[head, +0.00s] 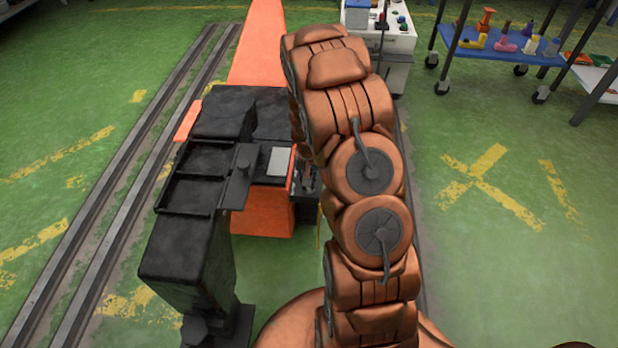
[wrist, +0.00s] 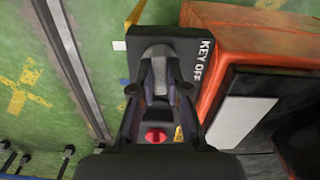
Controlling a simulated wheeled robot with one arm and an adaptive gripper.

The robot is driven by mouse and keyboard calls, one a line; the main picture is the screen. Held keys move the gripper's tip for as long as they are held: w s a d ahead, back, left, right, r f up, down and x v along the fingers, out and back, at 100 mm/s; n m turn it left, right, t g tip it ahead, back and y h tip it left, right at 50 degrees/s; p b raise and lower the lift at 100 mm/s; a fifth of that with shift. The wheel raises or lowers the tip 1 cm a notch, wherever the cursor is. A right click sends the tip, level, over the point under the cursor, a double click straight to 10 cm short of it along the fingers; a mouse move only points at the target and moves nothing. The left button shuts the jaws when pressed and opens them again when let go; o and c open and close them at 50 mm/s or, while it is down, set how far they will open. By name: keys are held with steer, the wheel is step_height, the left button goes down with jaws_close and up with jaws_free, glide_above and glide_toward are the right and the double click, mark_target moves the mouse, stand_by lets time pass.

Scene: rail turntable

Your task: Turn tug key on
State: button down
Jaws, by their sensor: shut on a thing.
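The tug's dark key panel (wrist: 140,36) shows in the wrist view, with white "KEY OFF" lettering along its right side. My gripper (wrist: 157,75) reaches over this panel, its fingers shut on the grey key (wrist: 156,52). The fingers cover much of the key, so its exact angle is hard to tell. A red knob (wrist: 155,135) shows between the fingers, nearer the wrist. In the head view the orange and black tug (head: 262,222) stands at the centre. My gripper (head: 308,182) is at its right side there, mostly hidden by my arm, and the key is hidden.
A black stepped structure (head: 190,250) stands at the front left of the tug. Floor rails (head: 120,190) run along the left. A white control cabinet (head: 398,40) and a blue cart (head: 500,48) with small coloured items stand behind. The green floor at right is clear.

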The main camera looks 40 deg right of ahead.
steer(key=shift+m, duration=0.6)
steer(key=c, duration=1.2)
jaws_free()
steer(key=shift+o, duration=0.2)
step_height(320, 180, up, 12)
